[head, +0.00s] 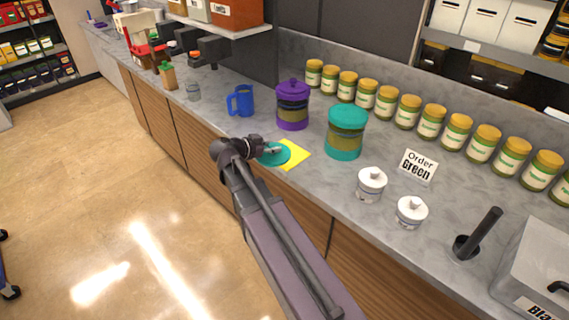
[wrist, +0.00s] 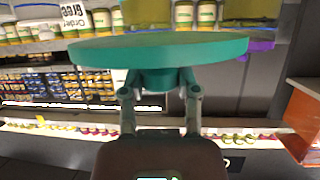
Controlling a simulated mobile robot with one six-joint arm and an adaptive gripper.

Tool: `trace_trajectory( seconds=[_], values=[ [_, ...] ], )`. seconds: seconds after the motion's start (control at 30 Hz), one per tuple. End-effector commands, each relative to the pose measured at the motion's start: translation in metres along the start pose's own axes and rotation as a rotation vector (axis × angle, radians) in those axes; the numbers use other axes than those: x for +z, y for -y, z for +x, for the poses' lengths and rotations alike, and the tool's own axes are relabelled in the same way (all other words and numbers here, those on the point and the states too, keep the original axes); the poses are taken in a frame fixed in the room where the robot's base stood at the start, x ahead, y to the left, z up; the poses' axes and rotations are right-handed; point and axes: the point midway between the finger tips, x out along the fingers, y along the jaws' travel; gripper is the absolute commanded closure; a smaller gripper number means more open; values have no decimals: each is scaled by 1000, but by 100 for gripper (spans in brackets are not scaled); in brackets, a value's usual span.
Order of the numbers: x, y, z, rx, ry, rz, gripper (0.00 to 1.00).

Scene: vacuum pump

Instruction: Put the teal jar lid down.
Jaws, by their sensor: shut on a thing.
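The teal jar lid (head: 275,155) is a flat round disc with a knob. My gripper (head: 270,150) is shut on the knob, which shows between the two fingers (wrist: 160,82) in the wrist view. The lid's disc (wrist: 160,47) spans much of that view, beyond the fingertips. In the head view the lid overlaps the left part of a yellow sheet (head: 296,153) near the counter's front edge. I cannot tell whether it touches the sheet. The teal jar (head: 346,134) stands upright to the right, apart from the lid, with no knob showing on top.
A purple jar (head: 292,108) and a blue jug (head: 242,100) stand behind the lid. Two white lidded pots (head: 371,185) (head: 411,212) and an order sign (head: 418,165) are to the right.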

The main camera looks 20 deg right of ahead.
Motion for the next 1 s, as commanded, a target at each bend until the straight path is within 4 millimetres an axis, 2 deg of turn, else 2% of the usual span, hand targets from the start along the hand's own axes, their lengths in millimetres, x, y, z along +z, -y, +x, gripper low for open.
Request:
trace_trajectory(
  seconds=[0.03,0.1,0.4,1.0],
  values=[
    [18,8,4,6,-1,2,100],
    [30,14,3,17,-1,7,100],
    [63,31,-1,49,-4,22,100],
    [66,34,-1,55,-5,25,100]
  ],
)
